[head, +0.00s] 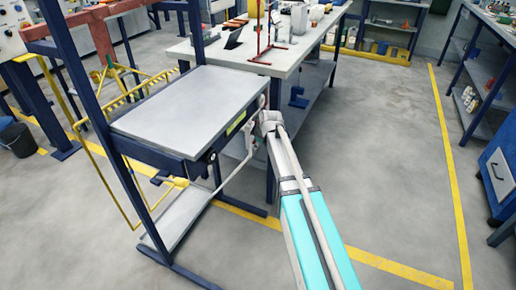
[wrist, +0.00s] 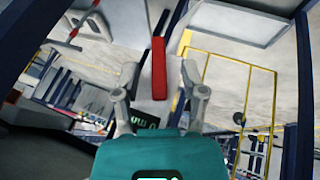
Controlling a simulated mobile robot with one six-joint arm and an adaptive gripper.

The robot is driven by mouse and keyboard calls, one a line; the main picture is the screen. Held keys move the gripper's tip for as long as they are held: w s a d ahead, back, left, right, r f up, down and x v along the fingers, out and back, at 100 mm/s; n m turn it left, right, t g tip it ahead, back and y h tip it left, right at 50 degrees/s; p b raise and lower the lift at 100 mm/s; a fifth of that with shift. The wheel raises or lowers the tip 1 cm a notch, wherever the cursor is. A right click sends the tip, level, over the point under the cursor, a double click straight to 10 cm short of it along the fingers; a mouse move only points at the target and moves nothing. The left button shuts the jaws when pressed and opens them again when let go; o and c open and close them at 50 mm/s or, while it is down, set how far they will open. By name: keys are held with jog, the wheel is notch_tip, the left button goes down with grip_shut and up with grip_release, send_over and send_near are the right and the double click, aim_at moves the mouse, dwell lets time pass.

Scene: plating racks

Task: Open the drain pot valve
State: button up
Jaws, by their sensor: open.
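In the wrist view, a red bar-shaped handle (wrist: 158,68) stands roughly upright in the picture. It looks like the drain pot valve's lever; the valve body is not clear. My gripper (wrist: 160,82) is open, with one finger on each side of the handle's line and a visible gap to both. I cannot tell how deep the handle sits between the fingers. In the head view my arm reaches to the right side of the blue-framed rack, with the wrist (head: 268,120) beside its grey top. The valve handle cannot be made out there.
The blue rack (head: 75,75) with a grey top plate (head: 190,102) stands close on the left of my arm. A yellow wire frame (head: 108,185) is at its left side. A cluttered workbench (head: 285,62) stands behind. Floor to the right is clear.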

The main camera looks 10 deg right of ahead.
jog(key=shift+b+x, duration=0.6)
jog(key=shift+x, duration=0.4)
